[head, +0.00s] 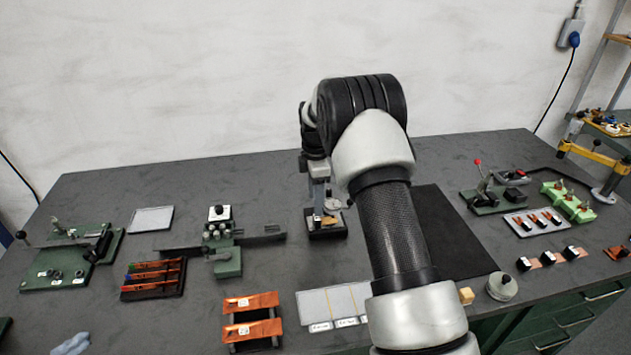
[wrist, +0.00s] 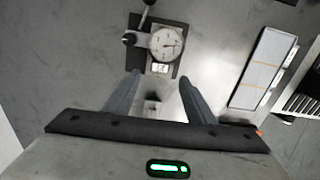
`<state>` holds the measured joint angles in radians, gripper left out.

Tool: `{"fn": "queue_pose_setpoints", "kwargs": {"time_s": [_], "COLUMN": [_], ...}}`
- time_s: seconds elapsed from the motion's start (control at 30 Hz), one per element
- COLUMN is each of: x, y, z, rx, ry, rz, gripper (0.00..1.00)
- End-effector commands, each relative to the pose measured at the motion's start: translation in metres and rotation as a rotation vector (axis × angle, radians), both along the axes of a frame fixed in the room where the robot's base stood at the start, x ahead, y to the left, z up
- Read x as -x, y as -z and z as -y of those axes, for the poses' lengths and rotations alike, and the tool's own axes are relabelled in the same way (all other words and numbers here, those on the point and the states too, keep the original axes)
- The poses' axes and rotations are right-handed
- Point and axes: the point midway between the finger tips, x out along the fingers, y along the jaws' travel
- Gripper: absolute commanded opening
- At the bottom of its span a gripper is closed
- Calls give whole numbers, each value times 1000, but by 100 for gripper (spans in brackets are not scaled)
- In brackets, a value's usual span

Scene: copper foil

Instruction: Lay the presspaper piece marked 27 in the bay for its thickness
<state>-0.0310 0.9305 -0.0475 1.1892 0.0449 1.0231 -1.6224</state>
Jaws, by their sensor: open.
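In the wrist view my gripper (wrist: 160,77) is open, with nothing between its fingers. Just beyond the fingertips stands a dial gauge (wrist: 167,44) on a dark base. A small white label (wrist: 160,68) with dark marks shows below the dial; its number is too small to read surely. In the head view the gauge (head: 333,204) is partly behind my arm, and my fingers cannot be made out clearly. The grey bay tray (head: 314,304) has yellow dividing lines and white front labels; my arm covers its right part. It also shows in the wrist view (wrist: 263,68).
Two orange strips with white tags, a rear one (head: 250,301) and a front one (head: 252,331), lie across a dark rack. Green fixtures (head: 70,262) stand at the left. A black mat (head: 450,240) lies right of my arm. A round grey weight (head: 502,287) stands near the front edge.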

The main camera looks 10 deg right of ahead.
Motion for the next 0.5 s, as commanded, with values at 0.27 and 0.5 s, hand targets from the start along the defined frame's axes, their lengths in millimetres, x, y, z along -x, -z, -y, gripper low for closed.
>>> {"fn": "queue_pose_setpoints", "kwargs": {"time_s": [0.27, 0.5], "x": [1, 0], "y": [46, 61], "z": [0, 0], "rx": [0, 1], "ry": [-1, -1], "rz": [-2, -1], "gripper": [50, 50]}}
